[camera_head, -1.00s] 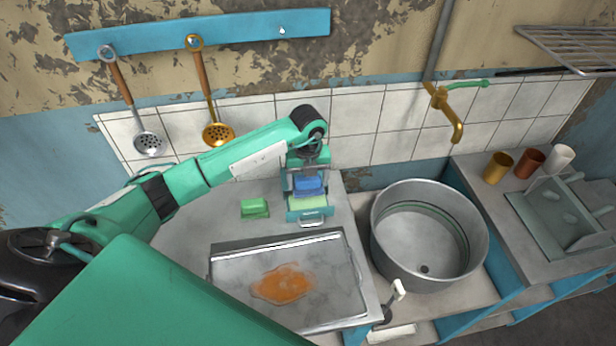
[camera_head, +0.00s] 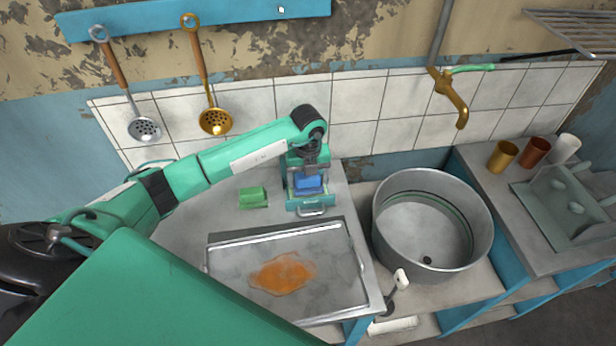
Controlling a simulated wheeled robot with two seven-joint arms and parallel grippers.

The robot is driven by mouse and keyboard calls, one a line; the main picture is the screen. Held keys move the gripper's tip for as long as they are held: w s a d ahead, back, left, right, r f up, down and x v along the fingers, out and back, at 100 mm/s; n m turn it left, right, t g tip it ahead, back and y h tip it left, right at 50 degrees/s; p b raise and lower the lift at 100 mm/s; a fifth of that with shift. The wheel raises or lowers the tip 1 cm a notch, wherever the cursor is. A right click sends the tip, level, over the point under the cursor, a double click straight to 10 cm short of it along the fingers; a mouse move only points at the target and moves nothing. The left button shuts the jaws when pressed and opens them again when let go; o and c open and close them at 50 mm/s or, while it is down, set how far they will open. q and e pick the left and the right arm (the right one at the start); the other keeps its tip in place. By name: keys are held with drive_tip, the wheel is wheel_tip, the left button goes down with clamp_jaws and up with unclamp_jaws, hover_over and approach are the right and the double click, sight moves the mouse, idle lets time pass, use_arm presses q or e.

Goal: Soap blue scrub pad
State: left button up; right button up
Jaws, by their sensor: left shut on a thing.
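The blue scrub pad (camera_head: 309,185) is in my left gripper (camera_head: 308,176), which is shut on it and points down. The pad is at a small teal holder (camera_head: 312,206) with a handle on its front, on the counter near the tiled wall. The pad now covers the holder's inside, so I cannot see what lies under it or whether the pad touches it. A green pad (camera_head: 253,198) lies on the counter to the left of the holder. My right gripper is not in view.
A metal tray (camera_head: 335,250) with an orange stain (camera_head: 283,274) lies in front of the holder. A large round metal basin (camera_head: 425,220) stands to the right, under a brass tap (camera_head: 452,98).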

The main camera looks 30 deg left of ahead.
use_arm(q)
drive_tip(key=shift+f+b, duration=0.4)
drive_tip(key=shift+f, duration=0.15)
idle(1.4)
drive_tip(key=shift+r, duration=0.1)
drive_tip(key=shift+r+p, duration=2.25)
drive_tip(key=shift+r, duration=1.25)
